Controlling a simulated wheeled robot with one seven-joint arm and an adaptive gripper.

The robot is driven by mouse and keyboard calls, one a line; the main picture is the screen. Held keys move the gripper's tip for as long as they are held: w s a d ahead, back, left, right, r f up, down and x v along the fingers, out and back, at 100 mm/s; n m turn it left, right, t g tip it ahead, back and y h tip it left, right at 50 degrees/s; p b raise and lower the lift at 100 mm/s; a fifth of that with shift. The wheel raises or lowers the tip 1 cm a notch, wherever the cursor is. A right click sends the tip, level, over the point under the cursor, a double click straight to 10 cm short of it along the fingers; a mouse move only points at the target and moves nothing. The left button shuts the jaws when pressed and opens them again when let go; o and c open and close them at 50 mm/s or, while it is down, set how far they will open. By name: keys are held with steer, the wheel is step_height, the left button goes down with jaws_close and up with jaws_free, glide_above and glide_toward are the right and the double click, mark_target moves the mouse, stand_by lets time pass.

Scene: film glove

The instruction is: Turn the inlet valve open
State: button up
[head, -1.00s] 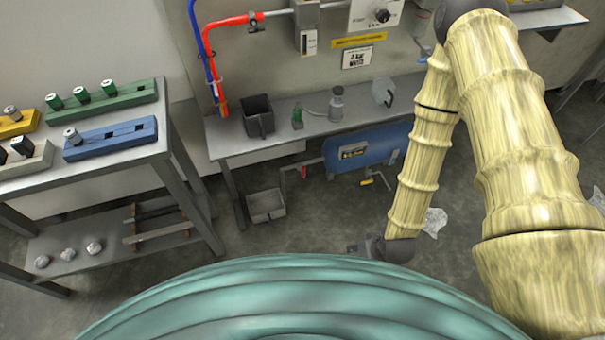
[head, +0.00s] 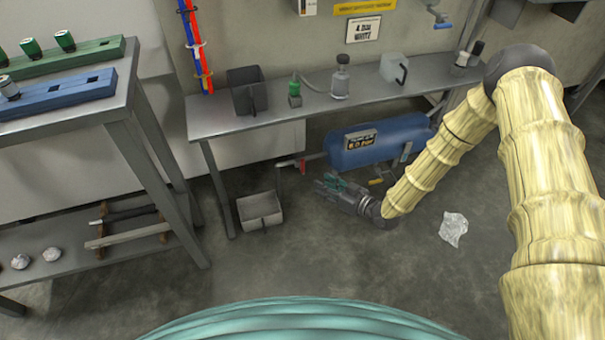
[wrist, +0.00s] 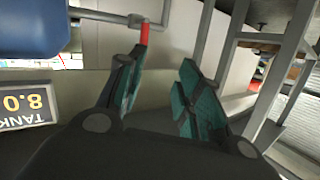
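A blue tank (head: 375,143) lies under the bench, with a pipe leaving its left end. A red lever (head: 303,167) sits on that pipe; it looks like the inlet valve, though no label on it can be read. The red lever also shows at the top of the wrist view (wrist: 144,35), beyond the left finger. My gripper (head: 322,183) is low in front of the tank, a little right of and below the lever. In the wrist view its teal-padded fingers (wrist: 160,88) are apart with nothing between them. The fingers appear clear of the lever.
A yellow lever (head: 376,182) hangs below the tank, close to my wrist. A grey bin (head: 260,210) stands on the floor to the left. The bench (head: 220,122) spans above the tank. Crumpled paper (head: 453,229) lies on the floor at right.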

mark_target(303, 172)
steer(key=w+a+n+y+b, duration=0.1)
steer(key=w+a+b, duration=0.1)
steer(key=w, duration=0.1)
steer(key=w+a+b, duration=0.3)
steer(key=w, duration=0.1)
steer(key=w+a+f+n+y+b, duration=0.1)
steer(key=w+a+b, duration=0.1)
steer(key=w, duration=0.2)
steer(key=shift+w+a+n+t+y+b, duration=0.15)
steer(key=shift+a+n+t+y+b, duration=0.15)
steer(key=shift+a+b, duration=0.1)
jaws_close()
